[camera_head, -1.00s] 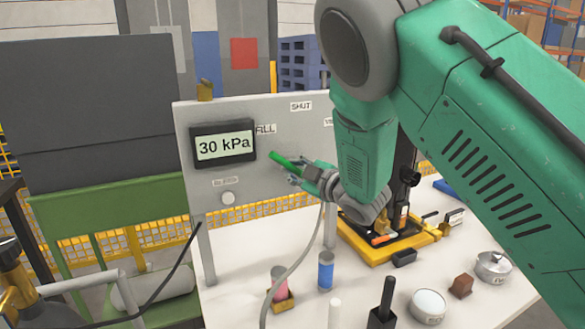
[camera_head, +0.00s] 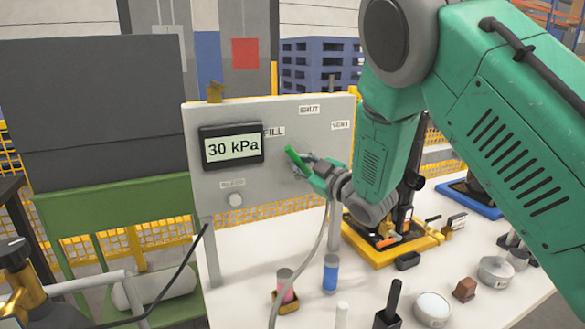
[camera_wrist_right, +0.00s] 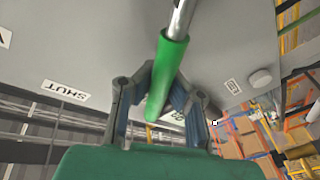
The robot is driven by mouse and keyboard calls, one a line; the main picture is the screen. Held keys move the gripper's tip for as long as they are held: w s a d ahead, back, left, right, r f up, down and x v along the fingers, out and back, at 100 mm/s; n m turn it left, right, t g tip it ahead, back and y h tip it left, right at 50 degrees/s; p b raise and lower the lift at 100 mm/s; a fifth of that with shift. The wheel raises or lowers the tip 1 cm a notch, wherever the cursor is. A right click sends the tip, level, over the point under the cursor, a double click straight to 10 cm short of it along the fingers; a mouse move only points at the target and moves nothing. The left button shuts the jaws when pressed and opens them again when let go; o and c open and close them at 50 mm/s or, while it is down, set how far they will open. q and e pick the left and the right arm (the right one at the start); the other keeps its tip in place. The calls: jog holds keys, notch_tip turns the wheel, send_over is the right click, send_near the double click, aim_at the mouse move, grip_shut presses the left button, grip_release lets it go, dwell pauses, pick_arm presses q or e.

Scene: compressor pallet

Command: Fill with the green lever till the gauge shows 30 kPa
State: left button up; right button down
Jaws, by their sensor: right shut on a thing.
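The green lever (camera_head: 296,158) is on the grey panel (camera_head: 230,205) and points up and left, on the FILL side. The gauge (camera_head: 232,146) reads 30 kPa. My right gripper (camera_head: 312,174) is shut on the lever. In the right wrist view the green lever grip (camera_wrist_right: 167,75) passes between the fingers of the gripper (camera_wrist_right: 160,98), with its metal rod running up out of frame. The lever's pivot is hidden behind the gripper in the head view. My left gripper is not in view.
Labels FILL (camera_head: 274,132), SHUT (camera_head: 309,110) and VENT (camera_head: 340,125) are on the panel, with a round knob (camera_head: 235,200) below the gauge. A grey hose hangs in front. Pink and blue cylinders, a black-handled tool and metal pots stand on the white table (camera_head: 255,265).

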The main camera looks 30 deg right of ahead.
jog(key=d+m, duration=0.1)
jog(key=m, duration=0.1)
jog(key=d+r+m+t, duration=0.1)
jog(key=m, duration=0.1)
jog(key=shift+s+d, duration=0.15)
jog(key=shift+s+d+m+t+h, duration=0.1)
jog(key=shift+d+m+t+h, duration=0.3)
jog(key=shift+m, duration=0.65)
jog(key=shift+d+m+t+h, duration=0.2)
jog(key=shift+d+m+h, duration=0.4)
jog(key=shift+m, duration=0.45)
jog(key=shift+d, duration=0.15)
